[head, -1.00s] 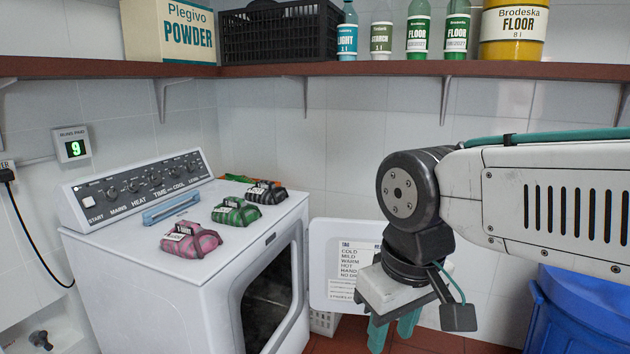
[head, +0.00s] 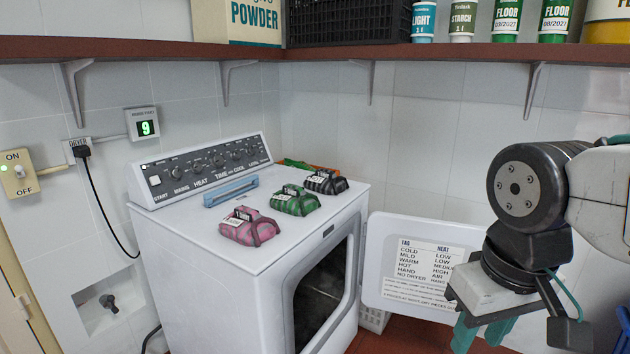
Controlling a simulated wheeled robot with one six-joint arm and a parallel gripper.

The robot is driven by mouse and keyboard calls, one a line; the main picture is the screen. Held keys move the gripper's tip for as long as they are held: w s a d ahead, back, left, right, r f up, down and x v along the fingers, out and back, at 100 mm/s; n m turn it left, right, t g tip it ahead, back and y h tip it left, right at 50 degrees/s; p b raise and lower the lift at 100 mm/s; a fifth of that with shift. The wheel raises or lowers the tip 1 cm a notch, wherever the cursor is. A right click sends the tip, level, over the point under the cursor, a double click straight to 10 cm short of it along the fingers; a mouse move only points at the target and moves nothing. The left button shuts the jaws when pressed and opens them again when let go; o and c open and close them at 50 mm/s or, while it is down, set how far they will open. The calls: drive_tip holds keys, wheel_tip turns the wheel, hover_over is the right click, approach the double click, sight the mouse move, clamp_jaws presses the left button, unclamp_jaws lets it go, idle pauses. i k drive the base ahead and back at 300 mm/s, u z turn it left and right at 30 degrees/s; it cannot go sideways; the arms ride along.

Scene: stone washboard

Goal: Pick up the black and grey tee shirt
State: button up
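The black and grey tee shirt (head: 326,183) is a folded bundle with a white tag, lying at the back right of the white dryer's top (head: 225,215). A green and black bundle (head: 296,200) lies just in front of it, and a pink and grey bundle (head: 250,228) lies nearer the front. My gripper (head: 480,338) points down at the lower right, well to the right of the dryer and apart from the tee shirt. Its two teal fingers stand apart with nothing seen between them, so it looks open and empty.
The dryer's open door (head: 418,268), with a printed chart, stands between the dryer and my gripper. A brown shelf (head: 400,53) with bottles and a black crate (head: 350,22) runs above. A blue bin (head: 623,325) shows at the right edge.

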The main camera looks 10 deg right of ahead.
sight(324, 181)
drive_tip(key=z, duration=0.3)
drive_tip(key=k, duration=0.5)
drive_tip(key=z, duration=0.8)
drive_tip(key=i, duration=0.85)
drive_tip(key=u, duration=0.95)
drive_tip(key=i, duration=0.75)
drive_tip(key=u, duration=1)
drive_tip(key=i, duration=0.65)
